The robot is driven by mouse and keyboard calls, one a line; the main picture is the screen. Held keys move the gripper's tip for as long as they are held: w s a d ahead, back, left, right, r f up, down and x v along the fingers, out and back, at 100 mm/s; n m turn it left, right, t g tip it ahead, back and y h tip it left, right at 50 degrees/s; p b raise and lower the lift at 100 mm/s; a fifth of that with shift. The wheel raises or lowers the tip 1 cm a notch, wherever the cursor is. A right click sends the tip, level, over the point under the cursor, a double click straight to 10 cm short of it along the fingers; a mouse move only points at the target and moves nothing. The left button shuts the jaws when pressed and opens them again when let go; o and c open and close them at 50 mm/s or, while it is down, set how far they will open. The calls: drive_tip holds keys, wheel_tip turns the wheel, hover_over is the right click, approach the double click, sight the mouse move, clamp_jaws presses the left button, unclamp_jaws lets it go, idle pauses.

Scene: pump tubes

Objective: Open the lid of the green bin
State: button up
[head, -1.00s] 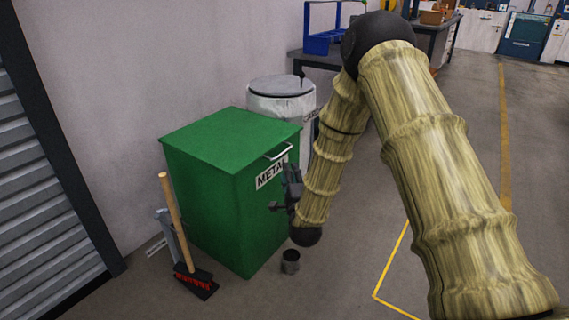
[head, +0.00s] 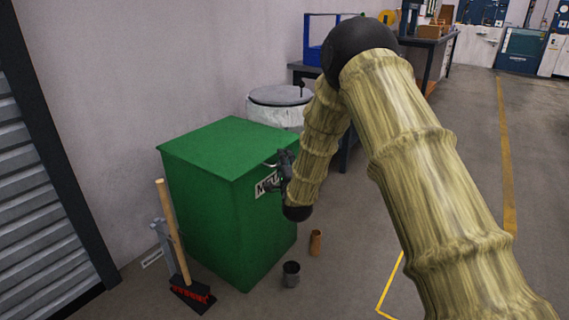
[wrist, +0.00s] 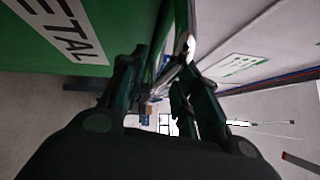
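The green bin (head: 230,220) stands against the wall with a white "METAL" label (wrist: 62,27) on its front. Its flat green lid (head: 228,146) is down. A metal handle sits at the lid's front edge; in the wrist view the handle (wrist: 190,46) shows bright near the fingertips. My gripper (head: 275,170) is at the front of the bin, at handle height, and hides part of the label. In the wrist view the two fingers (wrist: 172,78) stand apart, with the handle at or between their tips. I cannot tell whether they touch it.
A broom (head: 175,235) leans at the bin's left side. A dark cup (head: 291,274) and a brown cylinder (head: 315,242) stand on the floor in front. A white round bin (head: 280,97) is behind. Open floor lies to the right.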

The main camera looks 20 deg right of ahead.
drive_tip(key=shift+w, duration=0.15)
drive_tip(key=shift+c, duration=0.2)
clamp_jaws()
drive_tip(key=shift+r, duration=0.1)
